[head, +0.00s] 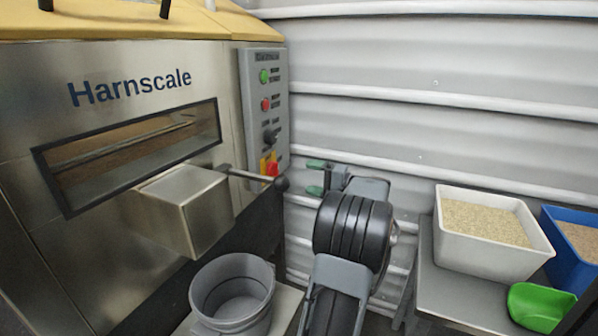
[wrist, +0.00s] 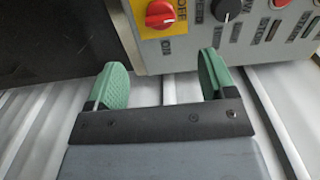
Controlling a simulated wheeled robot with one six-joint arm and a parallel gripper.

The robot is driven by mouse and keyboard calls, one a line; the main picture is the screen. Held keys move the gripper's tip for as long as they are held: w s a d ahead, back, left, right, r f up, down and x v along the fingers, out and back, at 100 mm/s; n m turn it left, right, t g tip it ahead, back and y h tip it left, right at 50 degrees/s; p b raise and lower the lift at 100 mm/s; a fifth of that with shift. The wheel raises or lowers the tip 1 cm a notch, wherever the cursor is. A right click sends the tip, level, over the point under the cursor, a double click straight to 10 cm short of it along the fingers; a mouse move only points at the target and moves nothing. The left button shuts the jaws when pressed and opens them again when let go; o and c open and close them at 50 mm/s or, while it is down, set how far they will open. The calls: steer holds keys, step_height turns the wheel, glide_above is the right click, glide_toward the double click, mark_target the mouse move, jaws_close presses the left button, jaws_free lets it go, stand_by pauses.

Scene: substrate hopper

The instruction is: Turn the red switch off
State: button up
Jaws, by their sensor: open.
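The red switch (head: 272,168) is a rotary knob on a yellow plate low on the grey control panel (head: 281,95) of the Harnscale hopper. In the wrist view the red switch (wrist: 160,14) is at the top, with the word OFF beside it on the yellow plate (wrist: 148,30). My gripper (head: 317,177) has green fingertips and is to the right of the panel in the head view. In the wrist view my gripper (wrist: 163,80) is open, with nothing between its fingers. The switch lies beyond the fingertips, apart from them.
A black knob (head: 270,137), a red button (head: 265,104) and a green button (head: 264,76) sit above the switch. A lever with a black end (head: 281,184) sticks out near the panel's bottom. A grey bucket (head: 232,290) stands below. A white tub (head: 490,262) sits on the right table.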

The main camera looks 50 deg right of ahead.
steer(key=shift+v, duration=0.8)
